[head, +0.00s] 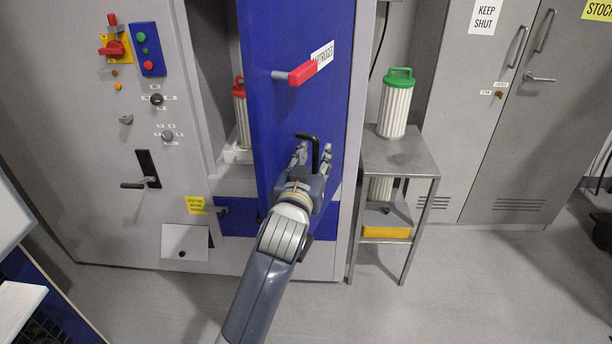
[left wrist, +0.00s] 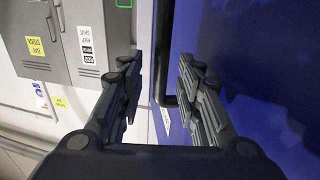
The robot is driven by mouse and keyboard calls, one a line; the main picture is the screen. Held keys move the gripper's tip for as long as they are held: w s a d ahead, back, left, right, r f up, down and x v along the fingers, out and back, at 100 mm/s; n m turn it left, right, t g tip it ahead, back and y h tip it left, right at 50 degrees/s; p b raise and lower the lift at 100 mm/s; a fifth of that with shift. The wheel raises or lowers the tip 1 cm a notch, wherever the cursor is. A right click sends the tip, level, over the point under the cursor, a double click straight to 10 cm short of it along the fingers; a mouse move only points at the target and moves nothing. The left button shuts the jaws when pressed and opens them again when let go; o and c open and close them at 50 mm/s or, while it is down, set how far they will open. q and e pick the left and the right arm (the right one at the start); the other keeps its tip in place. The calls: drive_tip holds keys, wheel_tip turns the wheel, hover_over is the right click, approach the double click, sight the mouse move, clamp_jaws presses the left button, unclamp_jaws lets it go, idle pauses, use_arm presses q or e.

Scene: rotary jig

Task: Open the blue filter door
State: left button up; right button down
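The blue filter door (head: 290,110) stands partly open, with a gap along its left side. A red-topped filter cartridge (head: 241,115) shows inside through the gap. The door carries a red-gripped lever (head: 303,73) beside a white label, and a black bar handle (head: 314,143) lower down. My left gripper (head: 313,156) is at the black handle, with its fingers apart on either side of it. In the left wrist view the fingers (left wrist: 161,75) are spread, and the black handle (left wrist: 168,100) shows between them, nearer the right finger. Firm contact cannot be told. My right gripper is not in view.
A metal stand (head: 405,157) right of the door holds a green-topped filter (head: 396,105), with another filter and a yellow tray below. Grey lockers (head: 480,120) stand at the right. A control panel (head: 130,100) is at the left. The floor in front is clear.

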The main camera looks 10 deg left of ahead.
use_arm(q)
drive_tip(key=s+a, duration=0.1)
drive_tip(key=s, duration=0.9)
drive_tip(key=shift+a, duration=0.15)
